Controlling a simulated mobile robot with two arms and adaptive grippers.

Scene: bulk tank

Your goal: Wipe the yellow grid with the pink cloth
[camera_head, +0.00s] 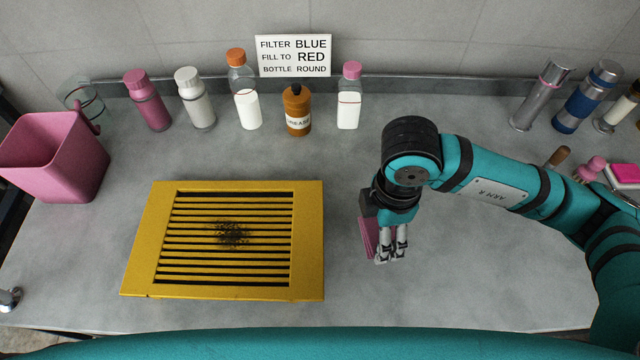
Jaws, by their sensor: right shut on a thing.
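The yellow grid (310,240) lies flat on the grey counter, left of centre, with dark horizontal slots. A black speckled dirt patch (232,234) sits near its middle. My right gripper (384,258) is shut on the pink cloth (368,236), to the right of the grid and apart from it. The cloth hangs at the gripper's left side and is partly hidden by the fingers. I cannot tell whether it touches the counter. My left gripper is not in view.
A pink bin (60,155) stands at the left. Several bottles, including an orange-brown one (297,112), line the back below a sign (293,56). Metal flasks (541,95) stand at the back right. The counter between grid and gripper is clear.

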